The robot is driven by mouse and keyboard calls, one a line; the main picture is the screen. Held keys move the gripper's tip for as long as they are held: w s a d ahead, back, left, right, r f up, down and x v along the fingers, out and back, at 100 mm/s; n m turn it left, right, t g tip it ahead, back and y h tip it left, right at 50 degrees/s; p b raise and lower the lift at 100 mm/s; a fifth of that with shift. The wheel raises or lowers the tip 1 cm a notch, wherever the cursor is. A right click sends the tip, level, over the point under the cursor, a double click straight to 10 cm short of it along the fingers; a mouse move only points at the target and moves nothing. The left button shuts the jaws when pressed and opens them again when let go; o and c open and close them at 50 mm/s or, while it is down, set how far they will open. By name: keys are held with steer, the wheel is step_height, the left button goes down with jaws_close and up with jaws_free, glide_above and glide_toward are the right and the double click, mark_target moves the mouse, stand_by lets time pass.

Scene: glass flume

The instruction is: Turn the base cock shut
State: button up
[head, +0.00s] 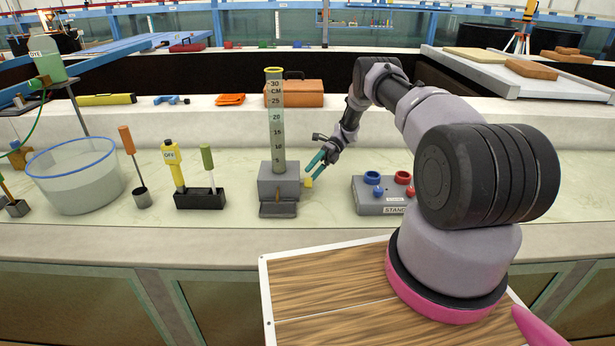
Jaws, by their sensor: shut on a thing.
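A clear graduated column (277,130) with a yellow rim stands upright on a grey base block (279,186) in the middle of the counter. A small yellow cock handle (308,183) sits at the right side of the block. My gripper (312,172) reaches in from the upper right, with its teal fingers angled down to the left. The fingers are shut on the yellow handle. Its exact turn angle is too small to tell, and the fingers partly hide it.
A grey stand (383,196) with blue and red parts is to the right. A black rack (200,198) with yellow and green tools and a clear blue-rimmed tub (75,190) are to the left. An orange toolbox (300,93) is behind the column.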

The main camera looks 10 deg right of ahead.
step_height(320, 180, up, 6)
steer(key=w+m+y, duration=0.1)
steer(key=m+y, duration=0.1)
steer(key=y, duration=0.1)
steer(key=shift+a+r+m+g, duration=0.2)
steer(key=shift+a+m+g, duration=0.1)
steer(key=shift+a+m, duration=0.15)
steer(key=f+n+h, duration=0.1)
steer(key=f, duration=0.1)
steer(key=s+d+f+h, duration=0.1)
steer(key=f+n+h, duration=0.1)
steer(key=f, duration=0.1)
steer(key=shift+s+d+f+n, duration=0.2)
steer(key=shift+d+f+n, duration=0.1)
steer(key=shift+f+n, duration=0.05)
steer(key=shift+w+d+r, duration=0.35)
steer(key=shift+d+r, duration=0.15)
steer(key=shift+d, duration=0.25)
steer(key=w+d+r, duration=0.1)
steer(key=d+r, duration=0.6)
steer(key=shift+d, duration=0.3)
steer(key=shift+w, duration=0.1)
